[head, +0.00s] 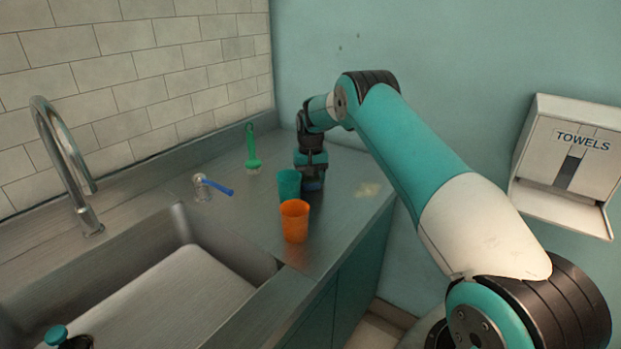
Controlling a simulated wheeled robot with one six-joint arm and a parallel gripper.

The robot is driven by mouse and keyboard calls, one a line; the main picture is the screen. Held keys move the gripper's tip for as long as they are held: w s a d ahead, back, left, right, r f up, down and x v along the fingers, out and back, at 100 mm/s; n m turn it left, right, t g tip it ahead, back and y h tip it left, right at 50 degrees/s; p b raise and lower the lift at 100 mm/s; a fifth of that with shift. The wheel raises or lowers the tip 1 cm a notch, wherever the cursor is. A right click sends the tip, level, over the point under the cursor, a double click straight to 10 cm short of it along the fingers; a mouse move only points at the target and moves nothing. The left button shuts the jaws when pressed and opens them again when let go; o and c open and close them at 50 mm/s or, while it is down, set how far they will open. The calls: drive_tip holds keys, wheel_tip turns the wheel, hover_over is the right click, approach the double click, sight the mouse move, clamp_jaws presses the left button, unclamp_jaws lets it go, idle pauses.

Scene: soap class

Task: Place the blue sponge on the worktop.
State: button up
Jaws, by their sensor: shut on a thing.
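My gripper (311,176) points down over the right part of the steel worktop (345,215), close behind the cups. It is shut on the blue sponge (313,185), which shows only as a small dark blue patch at the fingertips. The teal cup and the fingers hide part of that spot. I cannot tell whether the sponge touches the worktop or hangs just above it.
A teal cup (289,183) stands just left of my gripper, with an orange cup (295,222) in front. A green brush (252,152) and a blue-handled item (212,186) are further left. The sink (170,290) lies front left. A pale smear (368,190) marks the right.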

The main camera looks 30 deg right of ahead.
drive_tip(key=o, duration=0.9)
drive_tip(key=shift+f, duration=0.1)
drive_tip(key=shift+r, duration=0.5)
wheel_tip(320, 180, up, 12)
drive_tip(key=f+b, duration=0.1)
drive_tip(key=b, duration=0.1)
drive_tip(key=s+a+r+n, duration=0.2)
drive_tip(key=s+a+r, duration=0.2)
drive_tip(key=a, duration=0.4)
drive_tip(key=s+a+r+n, duration=0.3)
drive_tip(key=s+a+r, duration=0.2)
drive_tip(key=a, duration=0.3)
drive_tip(key=s+a+n+y, duration=0.1)
drive_tip(key=s+a, duration=0.4)
drive_tip(key=s, duration=0.6)
drive_tip(key=s+a+n+y, duration=0.1)
drive_tip(key=s+a+n, duration=0.2)
drive_tip(key=s, duration=0.8)
drive_tip(key=s+a+f+n+y, duration=0.1)
drive_tip(key=s+a+n+y, duration=0.1)
drive_tip(key=s+a, duration=0.5)
drive_tip(key=shift+s+n, duration=0.6)
drive_tip(key=shift+s, duration=1.6)
